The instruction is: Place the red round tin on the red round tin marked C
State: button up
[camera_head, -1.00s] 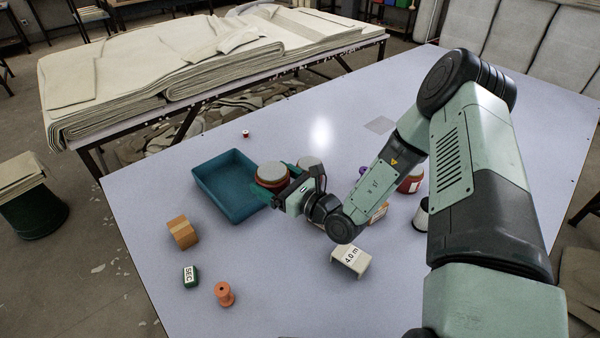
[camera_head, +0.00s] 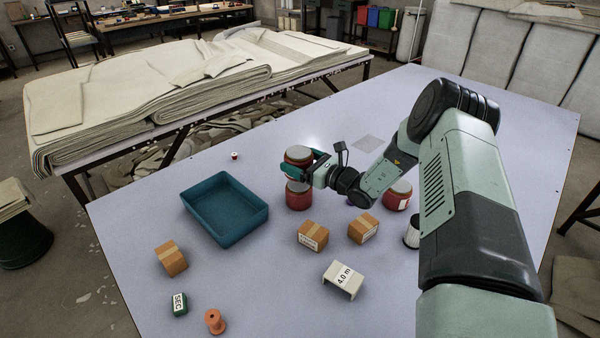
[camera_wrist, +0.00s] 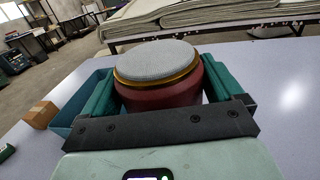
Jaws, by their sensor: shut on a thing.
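A red round tin (camera_head: 299,153) with a pale grey lid and gold rim is held in my gripper (camera_head: 303,165). In the wrist view the tin (camera_wrist: 165,75) sits upright between the two teal fingers. Below it in the head view is a second red round tin (camera_head: 298,196), standing on the table. The held tin appears over the lower one; I cannot tell whether they touch. Another red round tin (camera_head: 397,196) stands to the right, partly behind my arm. No letter C is readable on any tin.
An empty teal tray (camera_head: 225,208) lies left of the tins. Cardboard boxes (camera_head: 312,235) (camera_head: 363,229) (camera_head: 171,259), a white block marked 4.0 m (camera_head: 343,280), a green SEC block (camera_head: 179,304) and an orange spool (camera_head: 215,321) stand nearer. A small red spool (camera_head: 235,156) is behind the tray.

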jog(key=shift+f, duration=1.85)
jog(key=shift+f, duration=0.1)
jog(key=o, duration=1.1)
jog(key=shift+f, duration=0.1)
jog(key=shift+o, duration=0.2)
jog(key=shift+s+d, duration=0.15)
jog(key=shift+d, duration=0.1)
jog(key=v, duration=1.1)
jog(key=shift+s, duration=0.2)
jog(key=shift+d, duration=0.15)
